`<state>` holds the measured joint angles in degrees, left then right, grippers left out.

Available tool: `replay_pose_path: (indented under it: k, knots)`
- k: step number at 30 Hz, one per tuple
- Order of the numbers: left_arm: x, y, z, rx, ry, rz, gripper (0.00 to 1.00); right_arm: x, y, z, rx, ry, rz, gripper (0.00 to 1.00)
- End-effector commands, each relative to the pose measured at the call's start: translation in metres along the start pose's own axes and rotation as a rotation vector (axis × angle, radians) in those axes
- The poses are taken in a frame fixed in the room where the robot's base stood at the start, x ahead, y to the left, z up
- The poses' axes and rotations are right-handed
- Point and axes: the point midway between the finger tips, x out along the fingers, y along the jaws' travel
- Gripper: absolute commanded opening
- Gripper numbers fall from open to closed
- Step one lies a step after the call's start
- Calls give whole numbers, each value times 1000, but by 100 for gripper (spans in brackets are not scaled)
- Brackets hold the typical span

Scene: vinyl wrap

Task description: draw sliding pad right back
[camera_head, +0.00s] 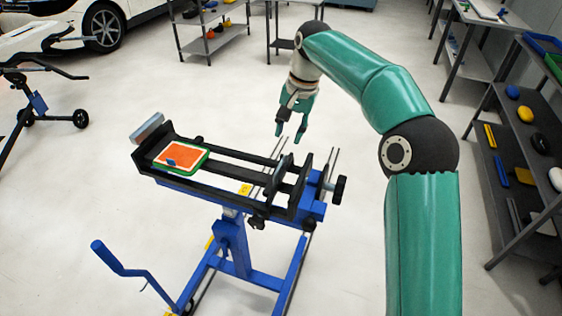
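A blue stand (233,247) carries a black railed bed (240,165), set at a slant across the picture. A green-rimmed pad with an orange top (181,157) lies at the bed's left end, with a small blue piece on it. Black upright crosspieces (300,185) stand across the bed's right end; one of them may be the sliding pad, but I cannot tell which part slides. My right gripper (290,133) points down above and behind the bed's right half, fingers apart and empty, apart from the stand. My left gripper is not in view.
A dark knob (340,189) sticks out at the bed's right end. A blue crank handle (120,262) juts out at lower left. Shelves with coloured items (520,170) line the right side. A white car (70,25) stands at back left. Grey floor lies open around the stand.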

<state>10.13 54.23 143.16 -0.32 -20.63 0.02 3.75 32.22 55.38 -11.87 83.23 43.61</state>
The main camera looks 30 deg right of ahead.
Motion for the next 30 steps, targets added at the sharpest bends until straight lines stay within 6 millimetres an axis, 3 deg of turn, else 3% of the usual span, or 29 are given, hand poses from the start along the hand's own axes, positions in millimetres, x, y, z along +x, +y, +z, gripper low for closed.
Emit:
replay_pose_path:
  k: [1,9,15,21,29,30]
  knots:
    - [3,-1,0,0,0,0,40,14,1,0,0,-3,3,37]
    - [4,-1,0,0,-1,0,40,69,0,0,-1,-3,3,37]
    - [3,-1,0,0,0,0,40,97,0,0,0,-1,2,37]
    - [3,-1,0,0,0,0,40,109,0,0,0,0,1,37]
    - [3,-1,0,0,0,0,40,109,0,0,1,1,0,37]
    - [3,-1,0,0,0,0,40,109,0,-1,1,1,0,31]
